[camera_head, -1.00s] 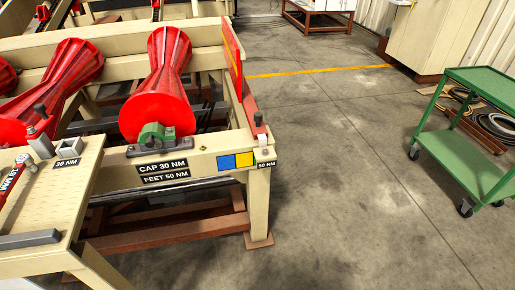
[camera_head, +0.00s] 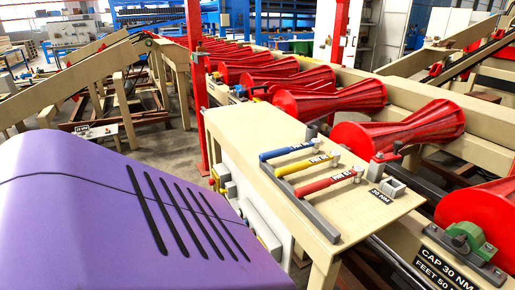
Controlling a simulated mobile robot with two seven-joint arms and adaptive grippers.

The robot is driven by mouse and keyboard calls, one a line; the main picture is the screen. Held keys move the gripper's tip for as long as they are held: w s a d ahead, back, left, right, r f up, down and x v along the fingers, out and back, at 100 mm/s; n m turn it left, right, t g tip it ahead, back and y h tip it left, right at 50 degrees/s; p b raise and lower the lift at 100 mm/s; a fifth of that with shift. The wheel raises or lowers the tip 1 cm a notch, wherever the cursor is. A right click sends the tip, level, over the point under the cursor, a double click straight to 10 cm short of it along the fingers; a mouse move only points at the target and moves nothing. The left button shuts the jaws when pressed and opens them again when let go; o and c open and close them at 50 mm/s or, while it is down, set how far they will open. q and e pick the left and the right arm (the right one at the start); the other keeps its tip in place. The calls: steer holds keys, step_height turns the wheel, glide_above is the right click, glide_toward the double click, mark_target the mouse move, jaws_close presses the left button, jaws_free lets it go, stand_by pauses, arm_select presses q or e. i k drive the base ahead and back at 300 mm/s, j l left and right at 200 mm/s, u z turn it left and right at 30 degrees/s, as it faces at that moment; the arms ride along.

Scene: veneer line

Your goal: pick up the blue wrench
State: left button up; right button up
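The blue wrench (camera_head: 288,150) lies on a pale bench top (camera_head: 240,124) near the middle of the head view. Its blue handle points left and its metal head points right. A yellow wrench (camera_head: 304,164) and a red wrench (camera_head: 325,183) lie beside it, nearer to me, roughly parallel. The handle ends of the wrenches are near a dark grey bar (camera_head: 302,205) along the bench's left side. Neither of my grippers shows in this view.
Red rollers (camera_head: 330,97) run along a beige frame behind and right of the bench.

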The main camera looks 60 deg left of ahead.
mark_target(314, 143)
steer(key=j+u, duration=0.1)
steer(key=u, duration=1.6)
